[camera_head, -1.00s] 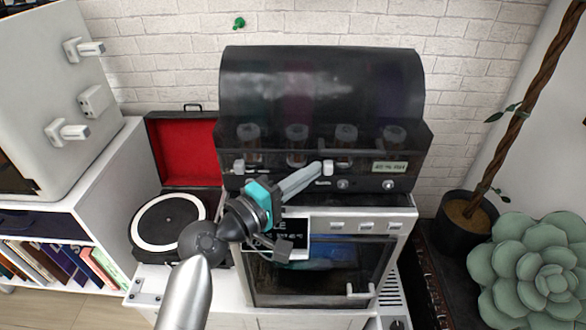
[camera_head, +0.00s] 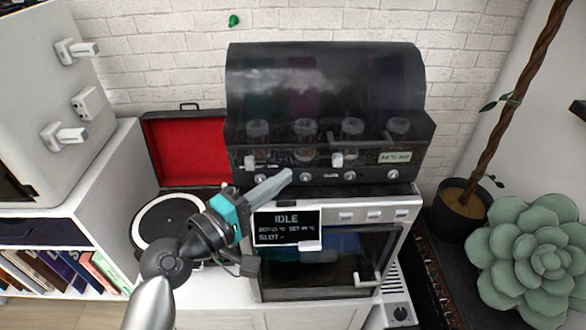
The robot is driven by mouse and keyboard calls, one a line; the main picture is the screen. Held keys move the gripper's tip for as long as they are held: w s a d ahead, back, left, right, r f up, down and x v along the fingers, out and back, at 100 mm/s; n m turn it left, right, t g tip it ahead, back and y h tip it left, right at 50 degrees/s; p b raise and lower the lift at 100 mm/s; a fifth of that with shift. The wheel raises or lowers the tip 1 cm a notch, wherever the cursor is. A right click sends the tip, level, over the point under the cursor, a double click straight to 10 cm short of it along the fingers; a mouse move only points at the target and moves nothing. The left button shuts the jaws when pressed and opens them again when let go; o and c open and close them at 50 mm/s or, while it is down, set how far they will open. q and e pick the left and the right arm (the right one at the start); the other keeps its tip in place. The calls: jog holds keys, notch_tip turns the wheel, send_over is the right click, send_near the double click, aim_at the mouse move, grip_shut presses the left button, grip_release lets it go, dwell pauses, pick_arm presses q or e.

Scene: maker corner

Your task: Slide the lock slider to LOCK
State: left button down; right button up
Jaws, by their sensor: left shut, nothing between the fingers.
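The black machine (camera_head: 325,85) with a dark see-through hood stands against the wall. Two small white sliding pieces show on its front, a left one (camera_head: 250,162) and a right one (camera_head: 337,160). I cannot tell which of them is the lock slider, and no LOCK lettering is readable. My left gripper (camera_head: 288,174) is shut and empty. Its tips are in front of the machine's lower front, between the two white pieces and apart from the right one. My right gripper is not in view.
A white oven-like unit (camera_head: 412,212) with an IDLE screen (camera_head: 287,226) and a door handle (camera_head: 367,281) is below. An open red-lined record player (camera_head: 185,150) stands left. A potted plant (camera_head: 462,207) and a large succulent (camera_head: 535,255) are right.

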pick_arm(q)
jog(key=v, duration=0.4)
jog(key=shift+a, duration=0.15)
jog(key=shift+s+a, duration=0.25)
jog(key=shift+s, duration=0.1)
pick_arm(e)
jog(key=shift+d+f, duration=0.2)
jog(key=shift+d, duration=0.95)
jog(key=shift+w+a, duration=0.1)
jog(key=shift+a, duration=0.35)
